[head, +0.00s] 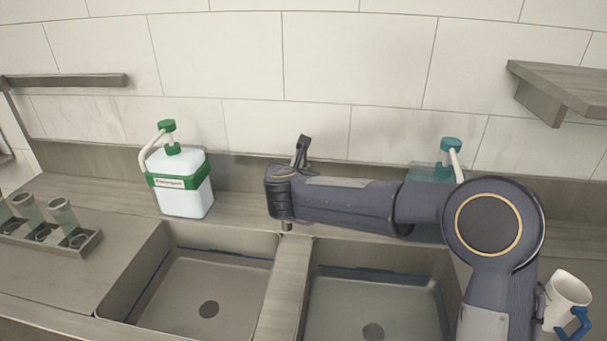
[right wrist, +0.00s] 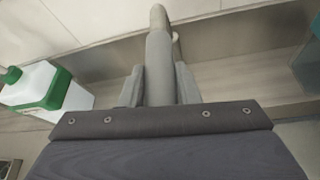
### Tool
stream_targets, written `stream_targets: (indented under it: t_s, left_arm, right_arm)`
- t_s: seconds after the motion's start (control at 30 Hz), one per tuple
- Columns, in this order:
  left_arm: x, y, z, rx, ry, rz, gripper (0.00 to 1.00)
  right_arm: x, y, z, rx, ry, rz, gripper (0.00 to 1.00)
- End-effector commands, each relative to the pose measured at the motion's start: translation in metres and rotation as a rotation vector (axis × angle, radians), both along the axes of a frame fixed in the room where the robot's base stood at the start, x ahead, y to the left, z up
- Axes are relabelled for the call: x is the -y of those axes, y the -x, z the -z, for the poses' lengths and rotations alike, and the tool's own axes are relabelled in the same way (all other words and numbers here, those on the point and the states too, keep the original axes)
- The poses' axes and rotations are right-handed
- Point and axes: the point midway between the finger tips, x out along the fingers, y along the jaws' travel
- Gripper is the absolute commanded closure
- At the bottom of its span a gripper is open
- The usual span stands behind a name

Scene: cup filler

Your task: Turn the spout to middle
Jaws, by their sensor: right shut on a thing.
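The faucet's upright dark lever (head: 301,150) shows behind my right gripper in the head view. My right gripper (head: 283,200) comes in from the right and covers most of the spout. A short spout tip (head: 287,226) shows below it, above the divider between the two basins. In the right wrist view the grey spout (right wrist: 159,65) runs between the two fingers, and my right gripper (right wrist: 160,90) is shut on it. My left gripper is in neither view.
The left basin (head: 165,240) and right basin (head: 318,285) look empty. A white-green dispenser bottle (head: 185,200) stands left, a teal one (head: 425,172) behind my arm. Cups in a rack (head: 85,247) are far left. A white mug (head: 567,292) is right, near my arm.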

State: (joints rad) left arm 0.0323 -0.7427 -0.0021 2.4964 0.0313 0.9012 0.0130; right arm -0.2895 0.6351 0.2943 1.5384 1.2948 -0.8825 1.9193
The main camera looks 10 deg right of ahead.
Motion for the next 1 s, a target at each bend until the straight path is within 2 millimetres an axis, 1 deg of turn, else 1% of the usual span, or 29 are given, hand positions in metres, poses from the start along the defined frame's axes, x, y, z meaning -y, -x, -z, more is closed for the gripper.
stream_targets:
  t_s: [0.1, 0.53, 0.57, 0.7, 1.0]
  left_arm:
    - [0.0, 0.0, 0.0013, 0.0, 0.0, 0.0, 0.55]
    - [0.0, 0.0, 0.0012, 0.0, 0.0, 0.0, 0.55]
    - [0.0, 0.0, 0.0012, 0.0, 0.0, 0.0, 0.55]
    - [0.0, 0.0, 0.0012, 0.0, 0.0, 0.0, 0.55]
    - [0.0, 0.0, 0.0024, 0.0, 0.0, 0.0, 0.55]
  right_arm:
    - [-0.0035, -0.0009, 0.0003, 0.001, 0.0, 0.017, 1.0]
    - [-0.0034, -0.0017, -0.0008, 0.002, 0.002, 0.025, 1.0]
    - [-0.0034, -0.0017, -0.0009, 0.002, 0.002, 0.025, 0.67]
    - [-0.0034, -0.0017, -0.0008, 0.002, 0.001, 0.026, 0.5]
    - [-0.004, 0.0004, -0.0015, 0.002, 0.001, 0.025, 0.5]
